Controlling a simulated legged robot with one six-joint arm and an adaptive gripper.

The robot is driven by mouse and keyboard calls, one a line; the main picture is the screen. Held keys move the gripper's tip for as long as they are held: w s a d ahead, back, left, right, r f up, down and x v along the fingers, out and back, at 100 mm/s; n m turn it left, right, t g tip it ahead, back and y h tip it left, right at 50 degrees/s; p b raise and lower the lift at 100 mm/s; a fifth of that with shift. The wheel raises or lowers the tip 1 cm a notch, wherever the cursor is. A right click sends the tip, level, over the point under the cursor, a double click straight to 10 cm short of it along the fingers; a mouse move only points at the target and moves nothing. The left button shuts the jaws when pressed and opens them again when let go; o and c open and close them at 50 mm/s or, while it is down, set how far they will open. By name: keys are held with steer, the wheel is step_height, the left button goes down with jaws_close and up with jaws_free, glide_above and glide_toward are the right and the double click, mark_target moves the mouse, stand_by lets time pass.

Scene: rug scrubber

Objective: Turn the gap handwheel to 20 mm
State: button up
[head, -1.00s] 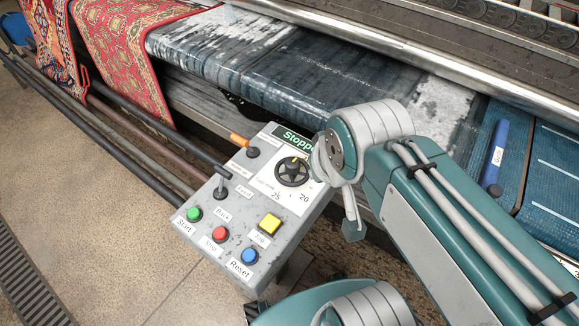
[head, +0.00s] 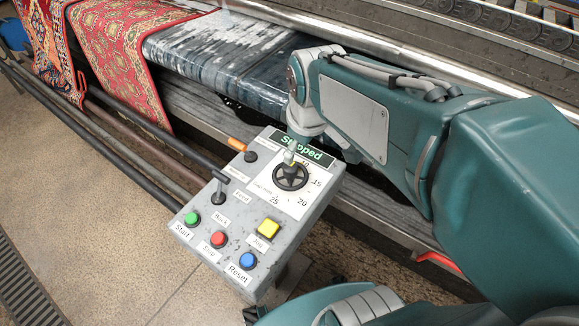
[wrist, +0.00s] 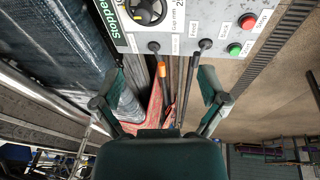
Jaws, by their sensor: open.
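The gap handwheel (head: 290,178) is a black spoked wheel on the white dial plate of the grey control box (head: 215,230). Dial marks 15, 20 and 25 are readable around it. A small yellow mark shows at its top edge, away from the 20. In the wrist view the handwheel (wrist: 147,10) is cut off by the top edge. My gripper (wrist: 162,80) is open and empty in the wrist view, its fingers apart below the box's edge. In the head view my wrist hangs over the display beside the wheel's top; contact cannot be told.
The display (head: 303,150) reads "Stopped". An orange-handled lever (head: 240,145) and a black Feed lever (head: 218,190) stand left of the wheel. Green, red, blue and yellow buttons (head: 268,228) sit nearer. Red patterned rugs (head: 120,60) hang at the back left.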

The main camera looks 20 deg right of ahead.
steer(key=w+f+n+g, duration=0.2)
steer(key=w+f+n, duration=0.2)
steer(key=w, duration=0.2)
steer(key=n+g, duration=0.1)
steer(key=n, duration=0.4)
glide_toward(290, 169)
steer(key=shift+w+d+f, duration=0.1)
steer(key=shift+w+d, duration=0.15)
steer(key=shift+w, duration=0.3)
step_height(290, 169, down, 11)
steer(key=shift+r, duration=0.1)
steer(key=c, duration=1.1)
